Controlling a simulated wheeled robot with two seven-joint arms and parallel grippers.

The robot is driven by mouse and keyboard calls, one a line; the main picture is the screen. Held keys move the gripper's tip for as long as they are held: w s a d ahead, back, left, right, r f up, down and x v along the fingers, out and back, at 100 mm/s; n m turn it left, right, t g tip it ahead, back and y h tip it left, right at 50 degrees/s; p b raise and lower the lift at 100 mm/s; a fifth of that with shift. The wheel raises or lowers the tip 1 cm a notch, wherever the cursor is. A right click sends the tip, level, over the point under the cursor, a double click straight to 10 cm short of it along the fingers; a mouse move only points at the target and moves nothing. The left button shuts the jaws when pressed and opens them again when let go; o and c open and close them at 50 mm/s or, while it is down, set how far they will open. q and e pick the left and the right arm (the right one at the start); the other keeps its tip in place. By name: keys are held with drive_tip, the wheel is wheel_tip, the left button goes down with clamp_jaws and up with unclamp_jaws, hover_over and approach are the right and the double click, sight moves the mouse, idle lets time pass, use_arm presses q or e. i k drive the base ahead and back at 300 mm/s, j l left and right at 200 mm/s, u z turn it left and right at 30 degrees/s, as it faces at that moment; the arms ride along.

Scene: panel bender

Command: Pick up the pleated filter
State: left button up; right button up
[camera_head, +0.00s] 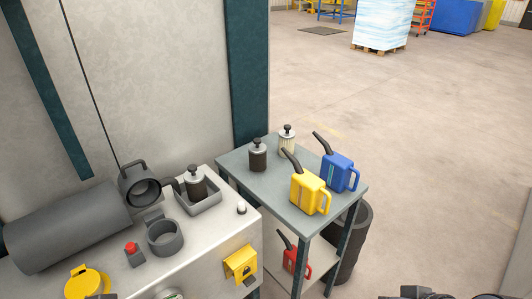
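The pleated filter (287,141), a cream ribbed cylinder with a light collar and a dark knob on top, stands upright at the back of the grey side table. A dark-bodied filter (257,156) of similar shape stands just in front and to its left. My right gripper (430,293) shows only in part at the bottom right edge, away from the table and the filter. A small dark piece at the bottom left edge appears to be my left gripper (101,296). Whether either is open or shut cannot be made out.
A yellow can (310,193) and a blue can (339,172) stand on the side table (263,184), right of the filters. A red can (290,259) sits on its lower shelf. A dark bin (353,245) stands behind it. The machine bench (212,238) adjoins left, holding another dark filter (195,184).

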sight(287, 135)
drive_tip(key=l+u, duration=0.2)
drive_tip(key=l, duration=0.15)
drive_tip(key=k+l+u, duration=0.15)
drive_tip(key=l, duration=0.2)
drive_tip(key=k+l+u, duration=0.2)
drive_tip(key=l+u, duration=0.15)
drive_tip(key=l, duration=0.3)
drive_tip(key=i+l+u, duration=0.15)
drive_tip(key=l+u, duration=0.6)
drive_tip(key=l, duration=0.25)
drive_tip(key=l+u, duration=0.4)
drive_tip(key=l, duration=0.15)
drive_tip(key=i+l+u, duration=0.4)
drive_tip(key=l, duration=0.4)
drive_tip(key=i, duration=0.1)
